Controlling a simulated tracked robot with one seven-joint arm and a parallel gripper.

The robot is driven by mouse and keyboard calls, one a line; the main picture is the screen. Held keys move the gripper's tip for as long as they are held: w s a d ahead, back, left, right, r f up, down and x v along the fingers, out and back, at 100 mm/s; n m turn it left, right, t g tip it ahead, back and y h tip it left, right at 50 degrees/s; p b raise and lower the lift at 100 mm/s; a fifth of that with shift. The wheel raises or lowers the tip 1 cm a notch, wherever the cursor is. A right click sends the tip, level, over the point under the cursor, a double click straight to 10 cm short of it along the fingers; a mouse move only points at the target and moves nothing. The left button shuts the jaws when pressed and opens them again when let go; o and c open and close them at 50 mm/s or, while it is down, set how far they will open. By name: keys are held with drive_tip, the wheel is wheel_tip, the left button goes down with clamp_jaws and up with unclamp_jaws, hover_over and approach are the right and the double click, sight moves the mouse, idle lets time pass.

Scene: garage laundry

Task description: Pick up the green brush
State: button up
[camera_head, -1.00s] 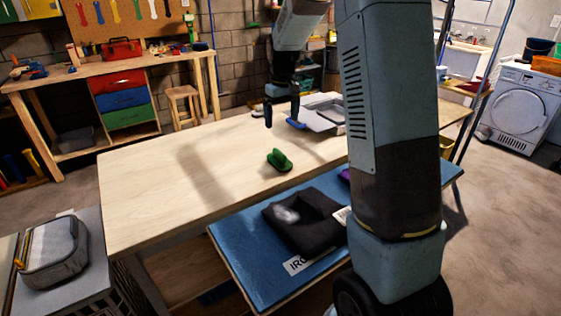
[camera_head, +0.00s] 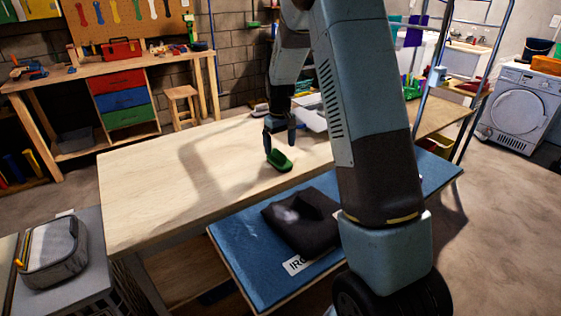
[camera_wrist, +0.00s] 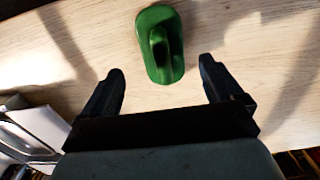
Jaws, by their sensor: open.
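The green brush (camera_head: 280,161) lies on the light wooden table (camera_head: 160,185), with its handle on top. In the wrist view the brush (camera_wrist: 160,45) lies ahead of my gripper (camera_wrist: 161,82), roughly centred between the two fingers and mostly beyond their tips. My gripper also shows in the head view (camera_head: 279,140), pointing down just above and beside the brush. The fingers are spread apart with nothing between them. I cannot tell the exact height of the fingertips above the table.
A blue board (camera_head: 240,255) with a dark folded cloth (camera_head: 295,215) is at the table's near side. A grey and white tray-like thing (camera_head: 312,112) stands behind my gripper. The table's left part is clear. A grey bag (camera_head: 52,250) sits at the lower left.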

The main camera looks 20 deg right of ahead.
sight(279, 151)
wheel_tip(279, 151, down, 5)
drive_tip(key=shift+a, duration=0.15)
drive_tip(key=shift+c, duration=0.2)
drive_tip(key=c, duration=1.2)
drive_tip(key=shift+o, duration=0.2)
drive_tip(key=shift+r, duration=0.15)
drive_tip(key=shift+r, duration=0.3)
wheel_tip(279, 151, up, 3)
drive_tip(key=shift+f, duration=0.2)
drive_tip(key=s+a+r, duration=0.2)
drive_tip(key=s+r, duration=0.2)
drive_tip(key=s, duration=0.2)
drive_tip(key=s+a+r, duration=0.3)
drive_tip(key=s+r, duration=0.2)
drive_tip(key=s, duration=0.2)
drive_tip(key=shift+a+r, duration=0.3)
